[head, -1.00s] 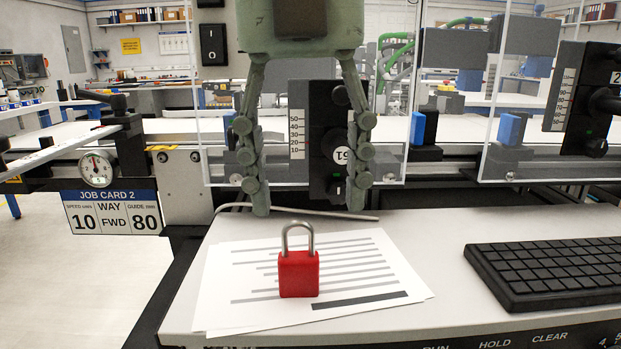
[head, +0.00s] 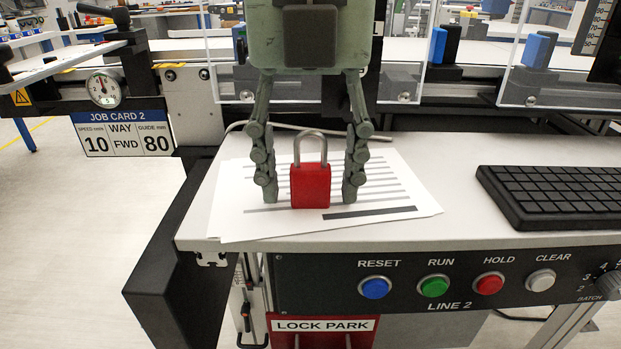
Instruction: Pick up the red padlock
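The red padlock (head: 311,187) stands upright on white printed sheets (head: 235,210) on the grey desk, its metal shackle pointing up. My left gripper (head: 309,194) reaches down from above with its fingers on either side of the padlock. The fingers are open, with a gap between each fingertip and the padlock's sides. The shackle reaches up between the fingers, below the palm. My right gripper is not in view.
A black keyboard (head: 555,196) lies on the desk to the right. The desk's front panel has RESET, RUN, HOLD and CLEAR buttons (head: 433,286). A red LOCK PARK board (head: 322,328) is below. Clear guard panels and the conveyor stand behind.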

